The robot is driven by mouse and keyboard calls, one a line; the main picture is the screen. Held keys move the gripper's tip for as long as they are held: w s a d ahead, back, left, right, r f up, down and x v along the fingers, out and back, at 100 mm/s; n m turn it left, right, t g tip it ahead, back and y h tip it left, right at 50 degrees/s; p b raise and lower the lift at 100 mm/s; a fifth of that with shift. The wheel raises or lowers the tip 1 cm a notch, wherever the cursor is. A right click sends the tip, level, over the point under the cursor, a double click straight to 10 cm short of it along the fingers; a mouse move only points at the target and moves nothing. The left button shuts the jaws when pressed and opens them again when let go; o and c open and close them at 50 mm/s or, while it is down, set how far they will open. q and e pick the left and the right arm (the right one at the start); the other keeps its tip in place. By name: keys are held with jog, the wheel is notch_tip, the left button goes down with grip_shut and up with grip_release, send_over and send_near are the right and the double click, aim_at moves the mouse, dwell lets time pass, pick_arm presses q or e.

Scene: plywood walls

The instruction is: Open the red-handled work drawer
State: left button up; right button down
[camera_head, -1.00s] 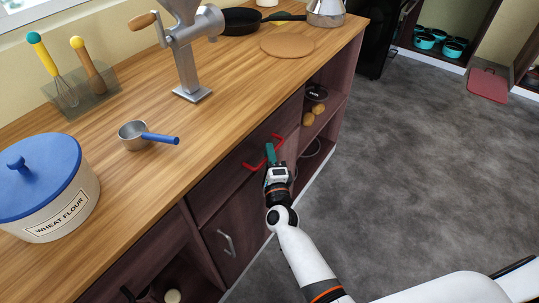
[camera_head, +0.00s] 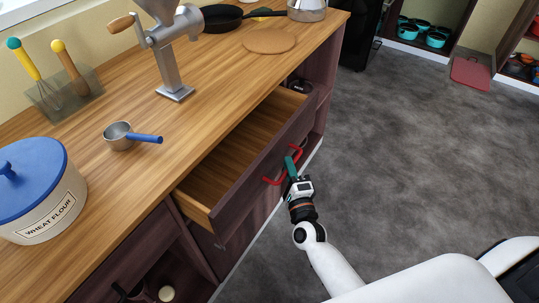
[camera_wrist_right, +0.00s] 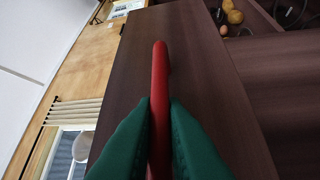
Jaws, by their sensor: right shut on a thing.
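The work drawer (camera_head: 262,165) stands pulled well out of the counter, and its bare wooden inside shows empty in the head view. Its red handle (camera_head: 271,181) is on the dark front panel. My right gripper (camera_head: 291,165) is at the handle, its green fingers shut on it. In the right wrist view the red handle (camera_wrist_right: 160,75) runs between the two green fingertips (camera_wrist_right: 159,120), with the dark drawer front (camera_wrist_right: 205,75) behind. My left gripper is not in view.
On the wooden counter (camera_head: 190,125) stand a wheat flour canister (camera_head: 50,215), a metal cup with blue handle (camera_head: 118,136), a grinder (camera_head: 170,55) and a round board (camera_head: 269,40). Open shelves lie below.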

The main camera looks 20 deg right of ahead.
jog(key=s+d, duration=0.8)
jog(key=s, duration=0.2)
jog(key=shift+s, duration=0.3)
jog(key=shift+d+f, duration=0.1)
jog(key=c, duration=1.5)
grip_release()
jog(key=s+a+f+b, duration=0.1)
jog(key=s, duration=1)
jog(key=shift+s+a+f+b, duration=0.2)
jog(key=shift+s+a+b, duration=0.1)
jog(key=shift+s, duration=0.1)
